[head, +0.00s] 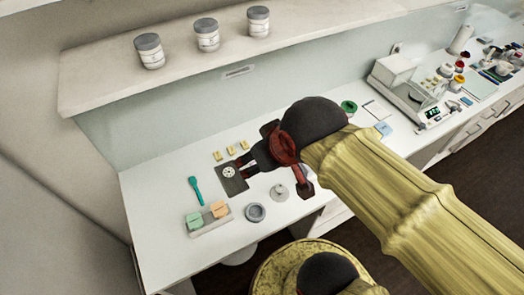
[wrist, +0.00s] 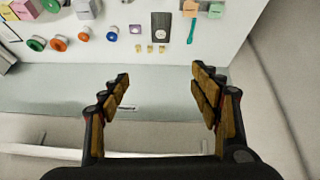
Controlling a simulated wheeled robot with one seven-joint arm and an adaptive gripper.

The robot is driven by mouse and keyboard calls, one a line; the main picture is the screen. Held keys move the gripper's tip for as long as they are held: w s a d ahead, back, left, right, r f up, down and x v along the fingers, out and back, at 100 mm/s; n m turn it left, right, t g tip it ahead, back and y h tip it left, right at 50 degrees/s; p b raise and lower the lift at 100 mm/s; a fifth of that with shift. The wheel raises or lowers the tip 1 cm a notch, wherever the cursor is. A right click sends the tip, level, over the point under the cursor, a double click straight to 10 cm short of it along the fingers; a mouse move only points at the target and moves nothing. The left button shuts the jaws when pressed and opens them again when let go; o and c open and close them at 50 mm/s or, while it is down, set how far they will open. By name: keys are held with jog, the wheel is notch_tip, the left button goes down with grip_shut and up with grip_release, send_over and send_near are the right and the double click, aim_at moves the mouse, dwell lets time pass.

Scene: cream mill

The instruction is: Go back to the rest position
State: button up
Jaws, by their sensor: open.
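My gripper (head: 248,160) is over the white worktop (head: 160,190), at the end of my yellow-sleeved arm. In the wrist view my gripper (wrist: 160,78) has its two fingers wide apart, with nothing between them. Beyond the fingertips the wrist view shows the wall and the worktop's back edge. A dark plate with a pale round disc (head: 229,173) lies on the worktop by the gripper in the head view. It also shows near the top of the wrist view (wrist: 161,22). My gripper and arm hide part of the worktop in the head view.
Small yellow blocks (head: 231,151) and a teal spatula (head: 196,190) lie on the worktop. A tray (head: 210,226) holds green and orange blocks. A grey ring-shaped piece (head: 255,212) is nearby. A shelf (head: 105,90) with three jars overhangs the worktop. A machine (head: 408,90) stands farther right.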

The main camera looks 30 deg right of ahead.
jog(key=shift+s+a+f+g, duration=0.3)
jog(key=shift+s+a+f, duration=0.2)
jog(key=shift+s+f, duration=0.15)
notch_tip(320, 180, down, 26)
jog(key=b, duration=2.5)
jog(key=shift+r+b, duration=0.2)
jog(key=shift+b, duration=0.15)
